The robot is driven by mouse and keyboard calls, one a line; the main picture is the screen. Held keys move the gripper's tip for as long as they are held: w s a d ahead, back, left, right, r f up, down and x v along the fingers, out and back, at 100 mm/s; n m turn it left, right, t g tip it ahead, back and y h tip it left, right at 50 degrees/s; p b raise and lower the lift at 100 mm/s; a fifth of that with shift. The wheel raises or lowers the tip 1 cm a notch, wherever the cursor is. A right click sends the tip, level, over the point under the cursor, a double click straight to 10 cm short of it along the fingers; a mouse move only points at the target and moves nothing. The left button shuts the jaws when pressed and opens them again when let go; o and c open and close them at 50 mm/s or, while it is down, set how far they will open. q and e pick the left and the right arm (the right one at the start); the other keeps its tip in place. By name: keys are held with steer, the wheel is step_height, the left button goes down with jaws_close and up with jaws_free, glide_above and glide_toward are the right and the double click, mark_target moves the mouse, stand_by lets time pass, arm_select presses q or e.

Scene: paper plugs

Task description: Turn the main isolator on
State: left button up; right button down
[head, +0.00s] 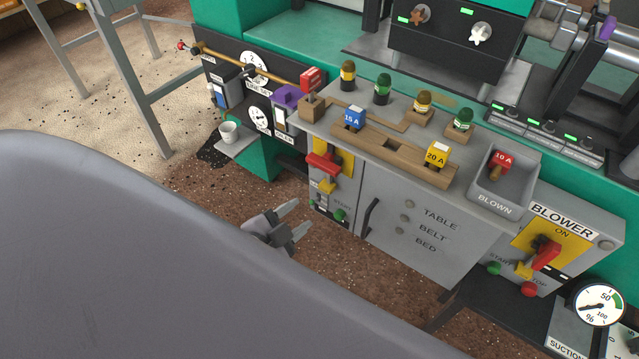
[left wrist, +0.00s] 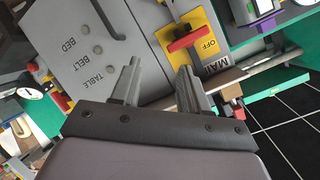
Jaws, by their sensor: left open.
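The main isolator has a red handle (head: 323,163) on a yellow plate, on the left end of the grey cabinet's front. The red handle also shows in the left wrist view (left wrist: 185,41), lying crosswise. The words OFF and MAIN are readable beside it there. My left gripper (head: 300,217) is open and empty, in front of the cabinet, lower and to the left of the handle in the head view. In the left wrist view its fingers (left wrist: 159,68) are apart, with the handle beyond the right finger and not between them. My right gripper is not in view.
Green start button (head: 340,215) sits below the isolator. Black door handle (head: 371,216) is to its right. A wooden rail (head: 410,167) with blue and yellow plugs and a grey BLOWN tray (head: 513,187) are on top. The blower switch (head: 547,252) is farther right. A white cup (head: 229,132) stands left.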

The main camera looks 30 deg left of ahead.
mark_target(320, 168)
arm_select(q)
steer(key=w+a+m+t+b, duration=0.1)
steer(key=w+m+b, duration=0.2)
steer(key=w, duration=0.1)
steer(key=w+a+f+m+t+b, duration=0.1)
steer(key=w+m+b, duration=0.2)
steer(key=w+b, duration=0.1)
steer(key=w+a+f+m+t+b, duration=0.1)
steer(key=w+m+t+b, duration=0.1)
steer(key=w+m+b, duration=0.1)
steer(key=shift+w+a+m+h, duration=0.15)
steer(key=shift+w+m+h, duration=0.1)
steer(key=shift+w, duration=0.45)
steer(key=shift+w+a+m+h, duration=0.15)
steer(key=shift+w+m, duration=0.1)
steer(key=shift+w, duration=0.45)
steer(key=shift+w+d, duration=0.1)
steer(key=shift+w, duration=0.7)
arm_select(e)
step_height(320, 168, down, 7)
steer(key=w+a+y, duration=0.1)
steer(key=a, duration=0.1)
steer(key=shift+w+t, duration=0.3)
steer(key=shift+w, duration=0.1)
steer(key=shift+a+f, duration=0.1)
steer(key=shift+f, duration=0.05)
arm_select(q)
jaws_close()
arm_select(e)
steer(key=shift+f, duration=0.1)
